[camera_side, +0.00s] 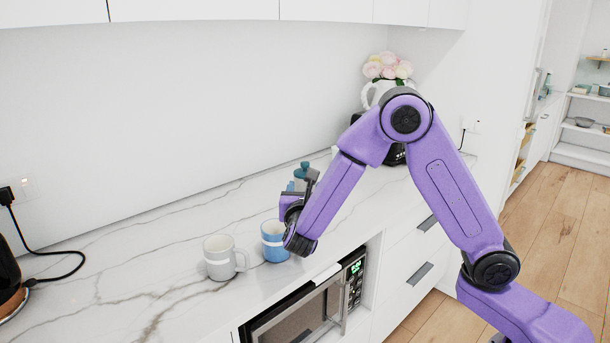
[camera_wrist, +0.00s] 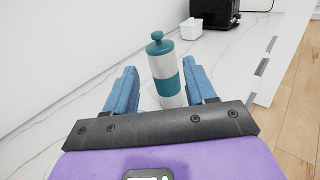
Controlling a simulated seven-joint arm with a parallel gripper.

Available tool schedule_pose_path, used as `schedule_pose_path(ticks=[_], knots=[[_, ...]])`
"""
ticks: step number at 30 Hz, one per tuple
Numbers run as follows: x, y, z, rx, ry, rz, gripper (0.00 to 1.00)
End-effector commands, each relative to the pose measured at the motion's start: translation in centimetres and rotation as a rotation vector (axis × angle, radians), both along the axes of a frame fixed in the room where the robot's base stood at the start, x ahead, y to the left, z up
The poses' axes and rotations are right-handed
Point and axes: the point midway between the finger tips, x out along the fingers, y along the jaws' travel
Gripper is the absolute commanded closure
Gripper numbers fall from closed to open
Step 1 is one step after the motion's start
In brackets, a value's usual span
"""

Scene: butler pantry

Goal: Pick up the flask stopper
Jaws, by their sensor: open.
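In the wrist view, the flask (camera_wrist: 162,72) stands upright on the counter, pale with a wide teal band. Its teal stopper (camera_wrist: 158,46), with a round knob on top, sits in the flask's mouth. My gripper (camera_wrist: 159,67) is open, with one blue finger on each side of the flask in this view and nothing held. The stopper shows above the fingertips in the picture; I cannot tell the exact gap in depth. In the side view, the teal stopper (camera_side: 303,167) shows just behind my gripper, which hides most of the flask.
A white-grey mug (camera_side: 218,259) and a blue mug (camera_side: 272,241) stand near the counter's front edge. A small pale container (camera_wrist: 191,29) and a black appliance (camera_wrist: 214,12) are farther along. A flower vase (camera_side: 372,92) is at the back. The marble counter (camera_side: 130,270) is mostly clear at left.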

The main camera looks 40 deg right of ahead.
Motion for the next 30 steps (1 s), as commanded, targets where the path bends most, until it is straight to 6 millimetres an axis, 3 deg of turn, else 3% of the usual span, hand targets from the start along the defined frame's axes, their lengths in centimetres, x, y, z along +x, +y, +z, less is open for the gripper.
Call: schedule_pose_path(ticks=[5, 21, 30], knots=[[1.3, -0.3, 0.1, -0.039, -0.005, 0.018, 0.45], [8.0, -7.2, 0.0, -0.035, -0.005, 0.016, 0.45], [9.6, -8.7, -0.1, -0.035, -0.004, 0.018, 0.45]])
